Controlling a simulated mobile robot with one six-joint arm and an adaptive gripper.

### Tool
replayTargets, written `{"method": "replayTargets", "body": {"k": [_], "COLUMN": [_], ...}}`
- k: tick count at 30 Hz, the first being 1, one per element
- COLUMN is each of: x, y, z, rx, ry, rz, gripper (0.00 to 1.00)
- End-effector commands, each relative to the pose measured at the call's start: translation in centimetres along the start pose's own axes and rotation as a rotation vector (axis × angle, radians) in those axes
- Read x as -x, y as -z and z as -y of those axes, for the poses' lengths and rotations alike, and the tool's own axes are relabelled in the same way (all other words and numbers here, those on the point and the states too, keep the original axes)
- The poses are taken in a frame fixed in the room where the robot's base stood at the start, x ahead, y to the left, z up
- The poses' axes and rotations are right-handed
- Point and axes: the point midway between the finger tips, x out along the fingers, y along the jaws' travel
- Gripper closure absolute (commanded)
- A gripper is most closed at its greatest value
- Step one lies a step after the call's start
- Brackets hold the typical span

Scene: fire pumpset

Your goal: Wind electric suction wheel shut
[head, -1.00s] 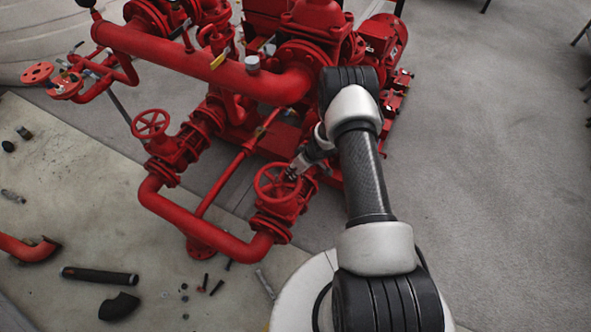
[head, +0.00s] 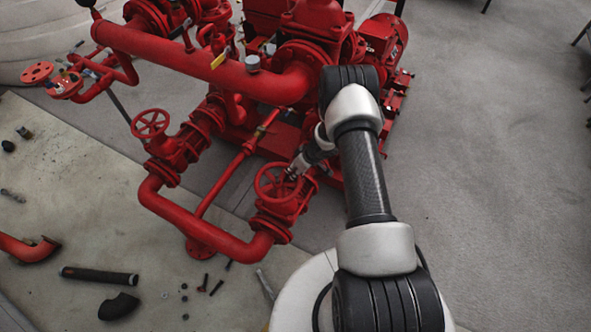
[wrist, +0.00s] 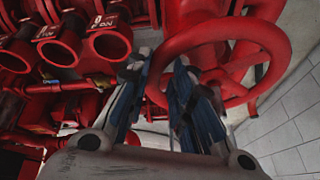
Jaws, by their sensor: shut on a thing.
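A red spoked handwheel (head: 258,184) sits on a valve of the red pipework, left of my forearm in the head view. It fills the upper right of the wrist view (wrist: 228,28). My gripper (head: 291,175) is at the right part of this wheel. In the wrist view my gripper's two dark fingers (wrist: 160,78) reach up to the near left part of the rim. They are shut on the wheel, with a gap between them. The exact contact is partly hidden by the fingers. No label on the wheel is readable.
A second red handwheel (head: 150,123) stands further left on a similar valve. A red pipe bend (head: 205,240) joins the two valves. The red pump body (head: 315,25) stands behind. Loose dark pipe pieces (head: 98,276) lie on the floor at left. The floor at right is clear.

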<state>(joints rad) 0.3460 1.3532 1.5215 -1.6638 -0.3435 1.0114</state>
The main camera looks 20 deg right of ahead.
Motion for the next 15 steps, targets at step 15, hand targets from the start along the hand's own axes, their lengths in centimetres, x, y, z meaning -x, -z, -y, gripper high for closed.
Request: {"method": "replayTargets", "body": {"k": [15], "x": [0.2], "y": [-1.8], "z": [0.6], "rx": [-0.16], "ry": [-0.065], "rz": [-0.009], "gripper": [1.0]}}
